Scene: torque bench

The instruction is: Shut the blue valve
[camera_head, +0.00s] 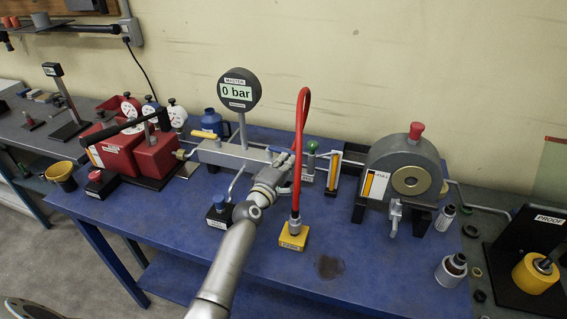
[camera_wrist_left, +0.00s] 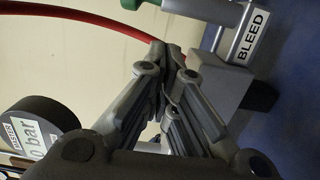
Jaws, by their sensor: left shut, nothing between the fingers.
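A grey manifold (camera_head: 235,155) runs along the back of the blue bench. A small blue handle (camera_head: 279,149), seemingly the blue valve's, shows on it just behind my left gripper (camera_head: 284,163). A yellow handle (camera_head: 203,134) sits at the manifold's left part and a green knob (camera_head: 311,147) at its right. My left gripper is shut and empty, by the manifold between the blue handle and the red hose. In the left wrist view its closed fingertips (camera_wrist_left: 168,52) show near the hose. The blue handle is not clear there, and its contact with the fingers cannot be told.
A red hose (camera_head: 301,130) arches up from a yellow block (camera_head: 293,236), close to my gripper. A round gauge (camera_head: 239,90) reads 0 bar. A red pump (camera_head: 153,150) stands left and a grey housing (camera_head: 405,160) right. The bench front (camera_head: 340,285) is mostly clear.

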